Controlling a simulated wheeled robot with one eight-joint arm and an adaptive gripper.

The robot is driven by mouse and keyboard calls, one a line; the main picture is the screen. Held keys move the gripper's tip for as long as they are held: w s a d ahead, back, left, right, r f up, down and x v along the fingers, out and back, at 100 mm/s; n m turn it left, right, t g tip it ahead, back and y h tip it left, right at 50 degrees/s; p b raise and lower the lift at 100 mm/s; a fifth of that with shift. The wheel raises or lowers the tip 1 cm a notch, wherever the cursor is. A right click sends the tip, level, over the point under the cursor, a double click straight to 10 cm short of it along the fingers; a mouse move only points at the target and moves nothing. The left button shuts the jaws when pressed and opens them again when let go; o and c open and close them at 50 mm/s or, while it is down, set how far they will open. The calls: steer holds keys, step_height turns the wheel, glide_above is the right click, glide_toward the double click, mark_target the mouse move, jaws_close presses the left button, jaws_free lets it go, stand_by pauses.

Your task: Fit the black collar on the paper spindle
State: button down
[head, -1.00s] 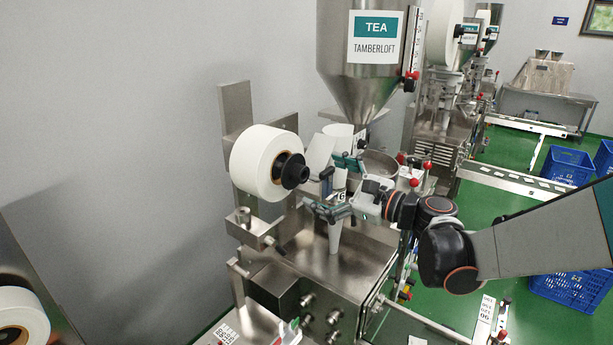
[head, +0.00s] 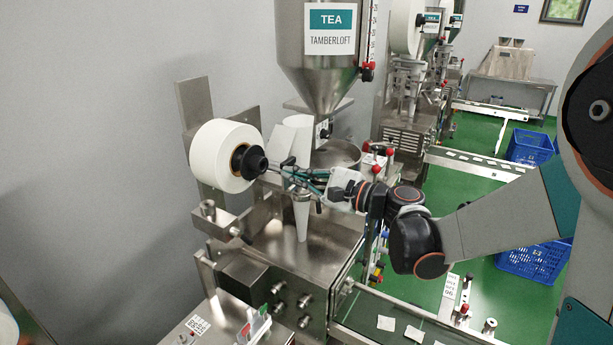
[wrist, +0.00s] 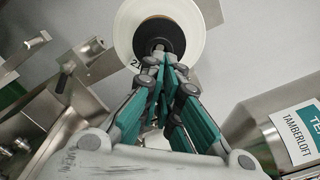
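The white paper roll (head: 214,153) hangs on the spindle at the left of the nearest machine. The black collar (head: 254,162) is around the spindle at the front of the roll's core; in the wrist view the collar (wrist: 161,32) shows as a dark ring inside the brown core. The spindle's metal tip (wrist: 160,48) shows in its middle. My gripper (head: 281,167) is just in front of the collar, its teal-padded fingers drawn together, with nothing visible between them. In the wrist view my gripper (wrist: 170,64) partly overlaps the spindle's end, so contact cannot be told.
A steel hopper (head: 321,64) labelled TEA stands behind my gripper. A white forming tube (head: 302,215) hangs below it. A steel bracket (head: 222,220) sits under the roll. Blue crates (head: 535,258) stand on the green floor at the right.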

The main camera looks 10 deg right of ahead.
steer(key=x, duration=0.6)
stand_by(0.3)
steer(key=shift+x, duration=1.3)
stand_by(0.5)
steer(key=shift+d, duration=0.1)
glide_toward(267, 166)
steer(key=s+d, duration=0.2)
steer(key=s, duration=0.1)
steer(key=s+d, duration=0.1)
steer(key=shift+s+d+r+b, duration=0.25)
steer(key=shift+s+r+b, duration=0.05)
steer(key=shift+r+b, duration=0.05)
stand_by(0.4)
